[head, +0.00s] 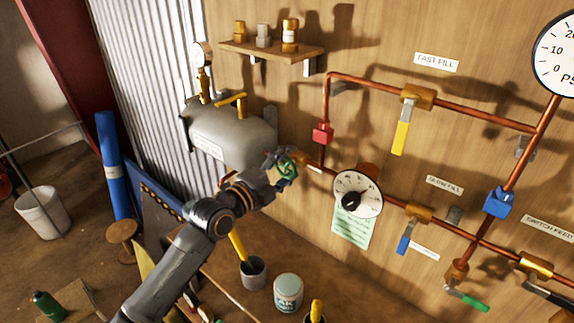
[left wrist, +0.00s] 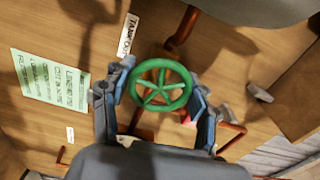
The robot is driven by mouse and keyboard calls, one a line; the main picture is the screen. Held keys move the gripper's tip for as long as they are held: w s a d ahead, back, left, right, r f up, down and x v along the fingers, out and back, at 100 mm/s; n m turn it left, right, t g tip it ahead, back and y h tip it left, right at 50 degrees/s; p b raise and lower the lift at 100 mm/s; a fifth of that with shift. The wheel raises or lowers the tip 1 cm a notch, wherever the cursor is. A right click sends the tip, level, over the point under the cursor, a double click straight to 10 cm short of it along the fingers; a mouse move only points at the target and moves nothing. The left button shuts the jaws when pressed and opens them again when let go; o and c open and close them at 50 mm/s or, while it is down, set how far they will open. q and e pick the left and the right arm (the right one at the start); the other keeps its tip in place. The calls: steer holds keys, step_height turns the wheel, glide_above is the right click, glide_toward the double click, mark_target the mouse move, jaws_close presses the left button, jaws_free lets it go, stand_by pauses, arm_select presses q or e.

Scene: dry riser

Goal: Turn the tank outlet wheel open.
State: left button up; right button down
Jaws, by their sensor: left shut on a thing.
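The tank outlet wheel (left wrist: 160,85) is a green spoked handwheel, seen face-on in the left wrist view. It also shows in the head view (head: 287,168), partly covered by my fingers. My left gripper (head: 283,166) is shut on the wheel; in the left wrist view its two fingers (left wrist: 158,93) sit at the wheel's left and right rim. A label reading "TANK OU..." (left wrist: 128,35) is beside the wheel, partly cut by a finger. The grey tank (head: 232,135) is just behind and left of the wheel. My right gripper is not in view.
Copper pipes with a yellow-handled valve (head: 400,137), a blue-handled valve (head: 404,244) and a round dial (head: 357,194) are right of the wheel. A bench below holds a tin (head: 288,292) and a cup (head: 253,272). A shelf (head: 270,47) is above.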

arm_select(q)
steer(key=shift+n, duration=0.5)
steer(key=shift+f+n+b, duration=0.1)
steer(key=shift+n+b, duration=0.2)
steer(key=shift+n, duration=2.6)
steer(key=o, duration=1.2)
steer(key=shift+c, duration=0.2)
steer(key=v, duration=1.2)
